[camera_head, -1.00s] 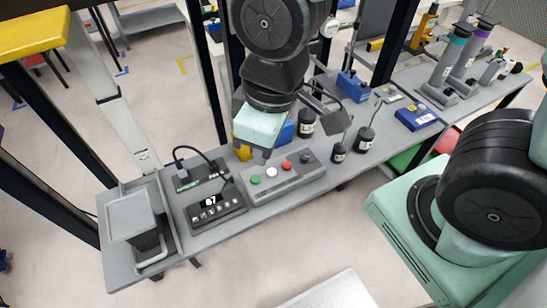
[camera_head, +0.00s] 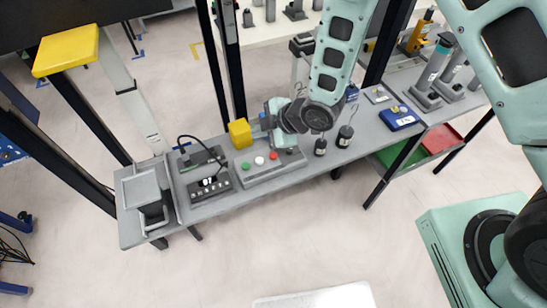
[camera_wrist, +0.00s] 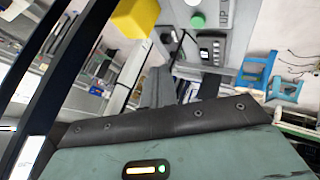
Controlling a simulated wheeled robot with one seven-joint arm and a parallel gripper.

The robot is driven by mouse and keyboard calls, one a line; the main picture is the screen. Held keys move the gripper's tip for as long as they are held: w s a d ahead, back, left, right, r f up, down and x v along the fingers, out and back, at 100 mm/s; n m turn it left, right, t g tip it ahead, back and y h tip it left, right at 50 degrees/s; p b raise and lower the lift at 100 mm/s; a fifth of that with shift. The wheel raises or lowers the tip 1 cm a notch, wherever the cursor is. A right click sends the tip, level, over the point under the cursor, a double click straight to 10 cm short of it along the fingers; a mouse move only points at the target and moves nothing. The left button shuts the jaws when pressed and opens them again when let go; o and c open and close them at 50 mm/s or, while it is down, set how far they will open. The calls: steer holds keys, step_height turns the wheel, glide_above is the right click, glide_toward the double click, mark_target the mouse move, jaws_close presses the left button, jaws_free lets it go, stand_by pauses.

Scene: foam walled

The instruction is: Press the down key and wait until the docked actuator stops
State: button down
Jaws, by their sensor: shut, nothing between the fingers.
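A pale grey column (camera_head: 140,115) with a yellow top stands behind the grey tray fixture (camera_head: 128,215) at the bench's left end; I cannot tell which part is the actuator. My gripper (camera_head: 272,128) is shut and empty, near the back of the button box, apart from the pad.
A yellow block (camera_head: 240,133) stands just left of my gripper. Dark hooked weights (camera_head: 345,136) and a blue box (camera_head: 398,118) sit farther right. A black post (camera_head: 228,65) rises behind the bench.

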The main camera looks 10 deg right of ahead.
steer(key=shift+s+d+f, duration=0.1)
steer(key=shift+d+f, duration=0.1)
steer(key=shift+d, duration=0.05)
steer(key=shift+f, duration=0.15)
steer(key=b, duration=0.5)
glide_above(263, 162)
step_height(263, 162, down, 8)
steer(key=shift+r, duration=0.1)
steer(key=shift+d+f+b, duration=0.1)
steer(key=shift+f+b, duration=0.25)
steer(key=shift+b, duration=0.05)
steer(key=shift+f, duration=0.15)
stand_by(1.5)
steer(key=shift+f+b, duration=0.25)
steer(key=shift+b, duration=0.25)
